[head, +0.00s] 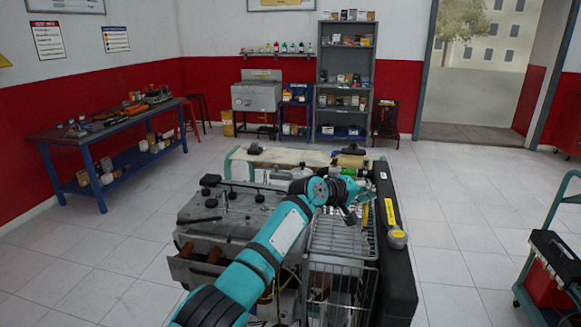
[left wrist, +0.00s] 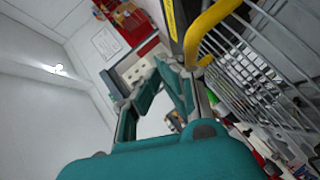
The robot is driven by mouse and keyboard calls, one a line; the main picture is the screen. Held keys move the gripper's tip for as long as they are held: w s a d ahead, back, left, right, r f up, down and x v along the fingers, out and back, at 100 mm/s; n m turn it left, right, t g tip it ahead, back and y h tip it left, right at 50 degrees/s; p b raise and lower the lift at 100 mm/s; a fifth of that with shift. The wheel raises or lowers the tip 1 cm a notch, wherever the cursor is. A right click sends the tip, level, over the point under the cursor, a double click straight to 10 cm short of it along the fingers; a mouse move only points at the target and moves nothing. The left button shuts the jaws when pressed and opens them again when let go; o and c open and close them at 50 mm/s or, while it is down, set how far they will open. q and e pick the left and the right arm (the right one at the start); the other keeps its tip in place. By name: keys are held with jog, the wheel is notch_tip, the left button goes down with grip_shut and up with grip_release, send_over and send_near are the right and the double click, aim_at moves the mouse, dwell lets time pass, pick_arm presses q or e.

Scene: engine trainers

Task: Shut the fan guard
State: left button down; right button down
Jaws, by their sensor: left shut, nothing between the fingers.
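The fan guard appears as grey wire mesh on the engine trainer, with a sloping upper panel (head: 340,238) and upright wires below it; how far it stands open I cannot tell. In the left wrist view, wire mesh (left wrist: 262,62) fills the upper right, with a thick yellow curved bar (left wrist: 208,30) at its edge. My left gripper (head: 351,217) is shut and empty. It is over the far part of the mesh, close to a yellow piece (head: 365,214); whether it touches is unclear. My right gripper is not in view.
The engine trainer (head: 225,216) has dark knobs on its left top and a long black part (head: 398,270) on its right. A blue workbench (head: 115,127) stands at the left wall. A teal cart (head: 548,268) is at the right. Tiled floor is clear on both sides.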

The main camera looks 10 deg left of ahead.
pick_arm(q)
jog(key=shift+d+f, duration=0.1)
jog(key=shift+f, duration=0.05)
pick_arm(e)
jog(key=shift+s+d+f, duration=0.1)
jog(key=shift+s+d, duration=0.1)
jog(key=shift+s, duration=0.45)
